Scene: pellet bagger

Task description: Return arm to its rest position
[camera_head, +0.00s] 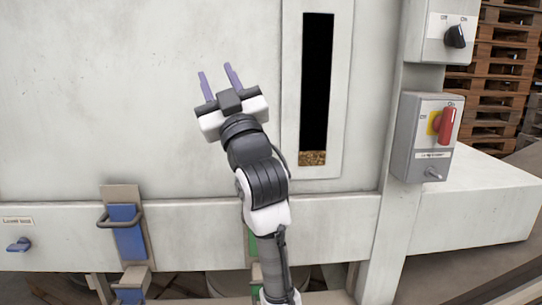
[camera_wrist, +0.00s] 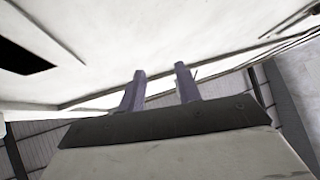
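My gripper (camera_head: 219,82) is raised in front of the white machine panel (camera_head: 110,80), left of the tall sight window. Its two purple fingers are apart with nothing between them. In the wrist view the fingers (camera_wrist: 161,84) also stand apart and empty, with the pale machine surface beyond them. My arm reaches up from the bottom middle of the head view and hides part of the green part low on the machine.
A dark sight window (camera_head: 314,85) has pellets at its bottom. At right are a switch box with a black knob (camera_head: 455,36) and one with a red handle (camera_head: 446,125). A blue latch (camera_head: 127,232) and small blue lever (camera_head: 18,245) sit lower left. Pallets (camera_head: 505,70) stand behind.

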